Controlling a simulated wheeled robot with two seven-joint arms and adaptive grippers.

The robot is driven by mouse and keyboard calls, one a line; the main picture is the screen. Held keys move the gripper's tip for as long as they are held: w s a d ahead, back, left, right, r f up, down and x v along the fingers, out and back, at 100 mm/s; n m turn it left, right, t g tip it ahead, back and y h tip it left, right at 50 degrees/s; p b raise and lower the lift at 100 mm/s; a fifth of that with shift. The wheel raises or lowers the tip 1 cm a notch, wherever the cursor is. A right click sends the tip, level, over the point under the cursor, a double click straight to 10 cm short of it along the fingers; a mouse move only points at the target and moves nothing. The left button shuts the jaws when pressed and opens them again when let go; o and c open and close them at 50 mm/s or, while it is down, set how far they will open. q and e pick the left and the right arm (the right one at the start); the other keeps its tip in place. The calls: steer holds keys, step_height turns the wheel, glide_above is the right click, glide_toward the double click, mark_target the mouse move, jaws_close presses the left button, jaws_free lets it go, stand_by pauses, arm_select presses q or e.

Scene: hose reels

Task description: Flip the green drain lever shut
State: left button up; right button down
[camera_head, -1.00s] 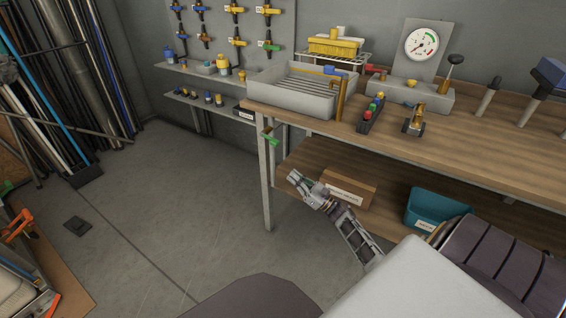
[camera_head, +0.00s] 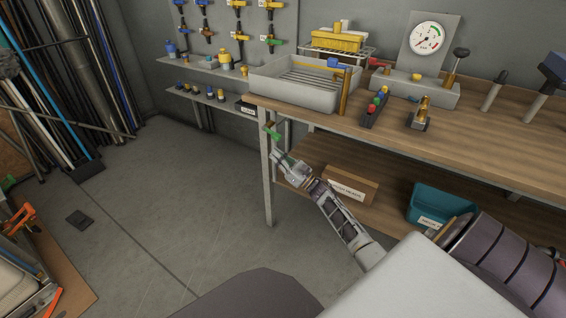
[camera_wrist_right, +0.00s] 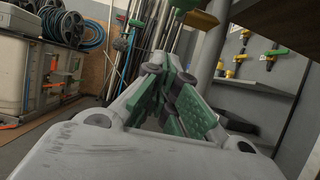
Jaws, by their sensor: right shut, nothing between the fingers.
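The green drain lever (camera_head: 272,132) sits by the front left corner of the bench, just below the top. It points down and to the right in the head view. In the right wrist view a brass fitting (camera_wrist_right: 200,19) with a bit of green beside it shows at the top, cut off by the edge. My right gripper (camera_head: 278,157) is shut and empty, close below the lever. A small gap seems to separate them; contact is hard to judge. Its green-padded fingers show together in the right wrist view (camera_wrist_right: 168,68). My left gripper is out of view.
The bench leg (camera_head: 267,190) stands just left of my right gripper. The wooden benchtop (camera_head: 460,130) lies above and to the right. A cardboard box (camera_head: 350,186) and a teal bin (camera_head: 440,203) are on the lower shelf. The floor to the left is mostly clear.

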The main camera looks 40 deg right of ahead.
mark_target(270, 133)
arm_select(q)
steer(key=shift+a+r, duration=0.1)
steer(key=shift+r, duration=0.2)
arm_select(e)
steer(key=shift+s+d+r, duration=0.1)
steer(key=shift+s+r, duration=0.1)
steer(key=shift+r, duration=0.8)
steer(key=shift+s+d+r, duration=0.1)
steer(key=shift+s+r, duration=0.1)
steer(key=shift+r, duration=0.75)
arm_select(q)
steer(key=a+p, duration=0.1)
steer(key=p, duration=0.1)
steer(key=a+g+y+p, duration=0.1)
steer(key=p, duration=0.1)
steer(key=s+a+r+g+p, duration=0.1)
steer(key=p, duration=0.2)
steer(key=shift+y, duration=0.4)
arm_select(e)
steer(key=r+g, duration=0.1)
steer(key=s+r+g, duration=0.1)
steer(key=shift+d+r+h, duration=0.2)
steer(key=shift+r+h, duration=0.1)
steer(key=shift+r, duration=0.05)
